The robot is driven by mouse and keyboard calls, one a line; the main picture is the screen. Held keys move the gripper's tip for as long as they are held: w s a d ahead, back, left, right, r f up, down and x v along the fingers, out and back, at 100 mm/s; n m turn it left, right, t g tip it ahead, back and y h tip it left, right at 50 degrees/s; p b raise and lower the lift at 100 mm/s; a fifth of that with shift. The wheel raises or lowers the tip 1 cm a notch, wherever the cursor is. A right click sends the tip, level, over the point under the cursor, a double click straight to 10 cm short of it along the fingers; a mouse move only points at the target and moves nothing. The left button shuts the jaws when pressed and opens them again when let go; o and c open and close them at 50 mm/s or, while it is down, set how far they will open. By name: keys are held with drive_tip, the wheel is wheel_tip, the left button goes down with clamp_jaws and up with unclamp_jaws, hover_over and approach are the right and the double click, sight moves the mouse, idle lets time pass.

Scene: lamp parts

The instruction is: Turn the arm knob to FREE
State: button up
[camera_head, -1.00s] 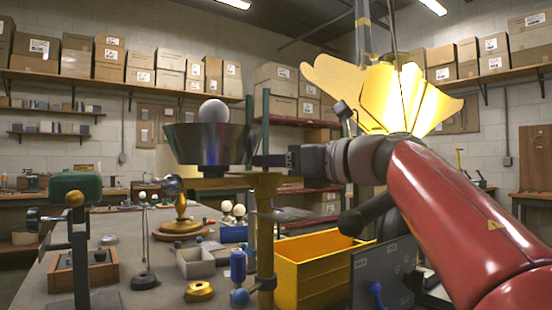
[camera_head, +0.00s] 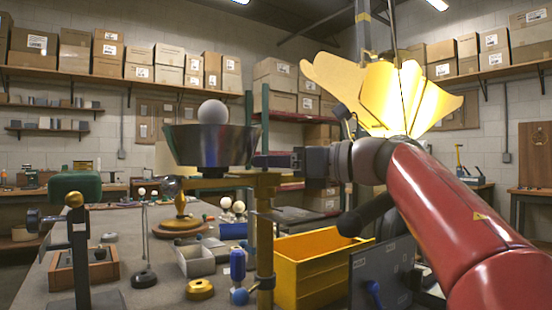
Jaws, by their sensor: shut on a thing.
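A brass post (camera_head: 264,230) stands at the table's front edge, with a brass cross arm (camera_head: 232,183) at its top. A dark metal bowl-like shade (camera_head: 210,147) with a pale ball (camera_head: 212,112) sits over the arm's left end. My gripper (camera_head: 268,160) comes in from the right, level, with its dark fingers just above the post's top. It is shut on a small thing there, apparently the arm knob. The fingers hide that thing, and no FREE mark can be read. The fingertips overlap the shade's right side in the picture; I cannot tell whether they touch it.
A yellow bin (camera_head: 315,285) stands right of the post, below my wrist. A dark panel (camera_head: 382,275) is beside it. A green-topped stand (camera_head: 75,186), a wooden tray (camera_head: 62,275), a grey box (camera_head: 195,260) and small lamp parts crowd the table to the left.

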drive_tip(key=o, duration=0.7)
drive_tip(key=b+v, duration=0.1)
drive_tip(key=v, duration=0.6)
drive_tip(key=shift+s+d, duration=0.15)
drive_tip(key=shift+d, duration=0.2)
